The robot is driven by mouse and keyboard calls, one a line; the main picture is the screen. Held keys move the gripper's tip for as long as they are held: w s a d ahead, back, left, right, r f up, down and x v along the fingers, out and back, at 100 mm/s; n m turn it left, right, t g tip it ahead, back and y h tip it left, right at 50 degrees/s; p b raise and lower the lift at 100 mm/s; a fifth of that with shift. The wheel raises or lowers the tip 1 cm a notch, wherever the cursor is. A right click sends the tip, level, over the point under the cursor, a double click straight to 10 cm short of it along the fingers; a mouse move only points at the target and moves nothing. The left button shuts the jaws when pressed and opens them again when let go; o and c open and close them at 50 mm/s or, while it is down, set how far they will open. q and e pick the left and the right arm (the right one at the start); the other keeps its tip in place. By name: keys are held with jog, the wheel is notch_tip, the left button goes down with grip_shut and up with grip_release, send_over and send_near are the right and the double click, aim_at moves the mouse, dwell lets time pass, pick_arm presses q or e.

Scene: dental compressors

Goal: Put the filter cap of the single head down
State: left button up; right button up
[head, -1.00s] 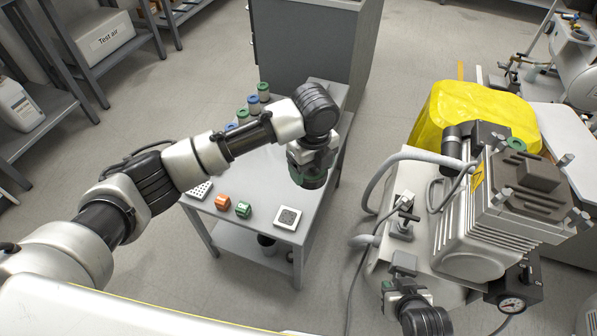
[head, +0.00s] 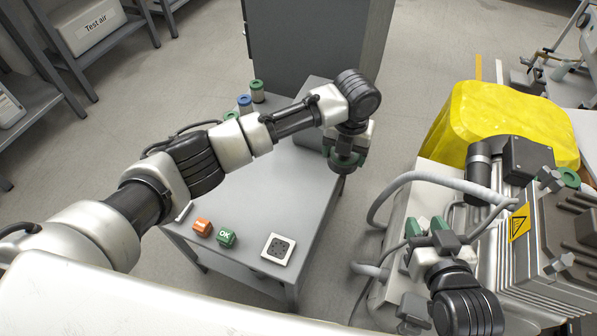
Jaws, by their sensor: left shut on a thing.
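My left gripper (head: 345,165) hangs over the right edge of the grey side table, pointing down. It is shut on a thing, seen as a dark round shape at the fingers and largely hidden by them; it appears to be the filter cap. My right gripper (head: 427,226) is over the pale base of the compressor, its green fingertips apart and nothing clearly between them. The compressor (head: 540,235) with its finned grey head and yellow warning sign stands at the right.
The grey table (head: 240,190) has a bare middle. A yellow covered thing (head: 505,115) stands behind the compressor.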

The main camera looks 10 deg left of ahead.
pick_arm(q)
jog(key=b, duration=0.3)
send_over(294, 186)
jog(key=d, duration=0.1)
notch_tip(294, 186, down, 6)
jog(key=shift+w+f, duration=0.15)
jog(key=shift+f, duration=0.05)
jog(key=shift+a+f, duration=0.25)
jog(key=shift+a, duration=0.25)
notch_tip(294, 186, down, 4)
jog(key=shift+r+b, duration=0.15)
jog(key=shift+b, duration=0.75)
pick_arm(e)
notch_tip(294, 186, up, 14)
jog(key=s+a+t+y, duration=0.1)
jog(key=t+y, duration=0.3)
jog(key=t, duration=0.9)
jog(key=shift+s+a+y, duration=0.3)
jog(key=shift+s+a, duration=0.1)
jog(key=shift+s, duration=0.45)
pick_arm(q)
jog(key=shift+f, duration=0.25)
jog(key=o, duration=0.9)
jog(key=shift+r, duration=0.1)
